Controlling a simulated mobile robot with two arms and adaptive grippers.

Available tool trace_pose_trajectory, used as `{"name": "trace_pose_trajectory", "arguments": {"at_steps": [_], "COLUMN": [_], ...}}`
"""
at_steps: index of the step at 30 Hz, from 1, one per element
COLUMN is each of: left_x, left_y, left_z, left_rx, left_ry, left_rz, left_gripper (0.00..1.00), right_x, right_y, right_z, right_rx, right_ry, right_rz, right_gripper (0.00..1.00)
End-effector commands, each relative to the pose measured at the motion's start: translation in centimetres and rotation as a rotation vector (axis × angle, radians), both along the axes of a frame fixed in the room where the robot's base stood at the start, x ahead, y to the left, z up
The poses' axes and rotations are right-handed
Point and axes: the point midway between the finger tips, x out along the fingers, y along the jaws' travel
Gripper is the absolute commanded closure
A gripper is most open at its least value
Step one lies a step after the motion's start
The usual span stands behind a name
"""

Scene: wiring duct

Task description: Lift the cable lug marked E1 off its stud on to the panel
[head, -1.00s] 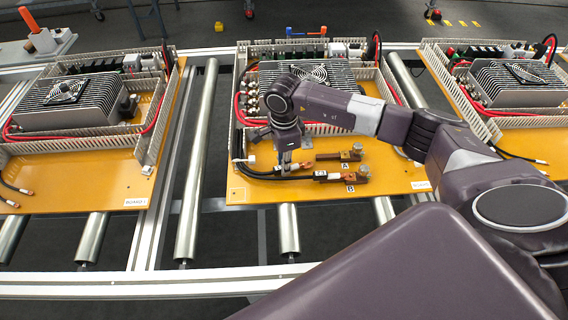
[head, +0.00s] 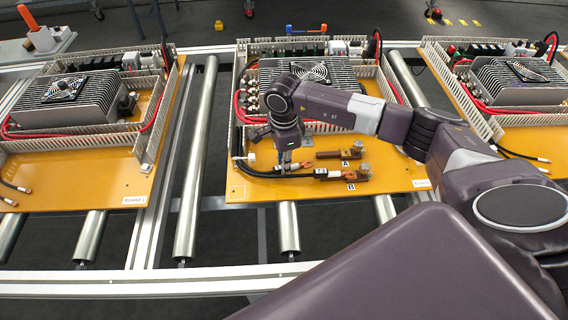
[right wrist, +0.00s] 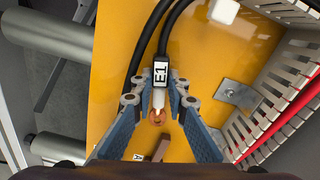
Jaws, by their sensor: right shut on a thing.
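The cable lug marked E1 (right wrist: 158,116) has a copper ring, a white sleeve and a black-and-white E1 label on a black cable. My right gripper (right wrist: 160,101) is shut on it, one blue finger on each side, just below the label. In the head view the right gripper (head: 287,166) is low over the orange panel (head: 250,193), left of stud A (head: 357,146). The lug's ring is off that stud, short of the end of its dark bar (head: 334,155). Whether the lug touches the panel is unclear. My left gripper is not in view.
Slotted duct walls (right wrist: 285,100) and a small metal plate with a bolt (right wrist: 237,93) stand to the right in the wrist view. Bare panel lies in front.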

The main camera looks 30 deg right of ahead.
Motion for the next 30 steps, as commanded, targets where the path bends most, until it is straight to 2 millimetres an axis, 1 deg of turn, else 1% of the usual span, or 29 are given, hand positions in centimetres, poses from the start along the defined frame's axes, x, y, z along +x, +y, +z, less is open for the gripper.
{"name": "trace_pose_trajectory", "arguments": {"at_steps": [1,6,14,17,20,27,30], "left_x": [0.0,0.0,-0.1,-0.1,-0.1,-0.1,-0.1], "left_y": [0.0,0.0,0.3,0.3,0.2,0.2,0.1], "left_z": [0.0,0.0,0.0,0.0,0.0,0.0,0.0], "left_rx": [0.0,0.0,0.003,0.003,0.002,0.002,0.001], "left_ry": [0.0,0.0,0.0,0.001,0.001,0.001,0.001], "left_rz": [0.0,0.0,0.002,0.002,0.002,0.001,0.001], "left_gripper": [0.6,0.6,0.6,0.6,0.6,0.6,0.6], "right_x": [0.0,0.0,0.0,0.1,0.1,0.1,0.1], "right_y": [0.0,0.0,0.0,0.0,0.0,0.0,0.0], "right_z": [0.0,0.0,0.0,0.6,2.0,7.2,9.1], "right_rx": [0.0,0.0,0.0,0.001,0.001,0.0,0.0], "right_ry": [-0.001,0.0,0.0,-0.002,-0.003,-0.004,-0.004], "right_rz": [0.0,0.0,0.0,0.0,0.0,0.0,0.001], "right_gripper": [0.83,0.66,0.66,0.66,0.66,0.66,0.66]}}
